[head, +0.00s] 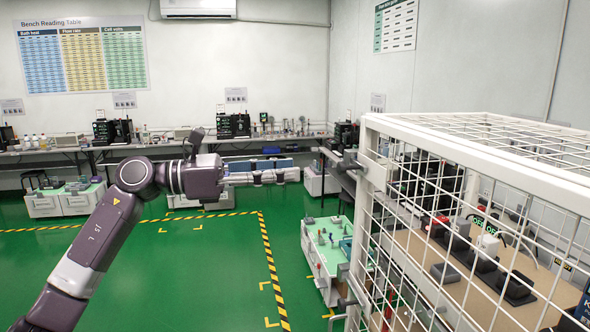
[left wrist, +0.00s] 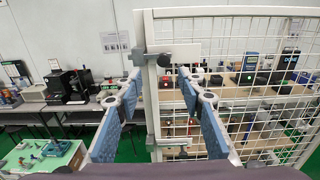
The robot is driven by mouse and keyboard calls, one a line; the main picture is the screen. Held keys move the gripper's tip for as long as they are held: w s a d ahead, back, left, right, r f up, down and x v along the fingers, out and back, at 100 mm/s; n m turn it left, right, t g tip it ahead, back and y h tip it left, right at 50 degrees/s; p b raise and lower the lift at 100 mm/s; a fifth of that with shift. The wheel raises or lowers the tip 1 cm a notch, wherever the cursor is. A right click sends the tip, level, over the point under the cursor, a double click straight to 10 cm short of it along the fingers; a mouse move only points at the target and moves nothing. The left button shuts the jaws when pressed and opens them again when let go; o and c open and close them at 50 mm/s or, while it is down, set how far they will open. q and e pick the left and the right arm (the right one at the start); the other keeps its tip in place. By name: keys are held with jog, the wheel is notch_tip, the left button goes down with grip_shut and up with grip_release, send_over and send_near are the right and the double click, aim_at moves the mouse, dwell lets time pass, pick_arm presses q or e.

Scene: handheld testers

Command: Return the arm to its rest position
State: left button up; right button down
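My left arm (head: 103,232) reaches in from the left in the head view, with its forearm held out level to the right. My left gripper (head: 292,175) points at the white wire cage (head: 366,205), with a visible space before the cage's dark latch (head: 347,163). In the left wrist view the two blue-padded fingers of the gripper (left wrist: 158,82) stand apart with nothing between them. The cage's white corner post (left wrist: 151,100) and the latch (left wrist: 164,60) show beyond the fingers. My right gripper is in neither view.
Inside the cage, several handheld testers (head: 488,246) stand on a tan shelf (head: 448,287). A green-topped cart (head: 327,250) stands left of the cage. Benches with instruments (head: 68,148) line the back wall. The green floor (head: 195,265) below my left arm is clear.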

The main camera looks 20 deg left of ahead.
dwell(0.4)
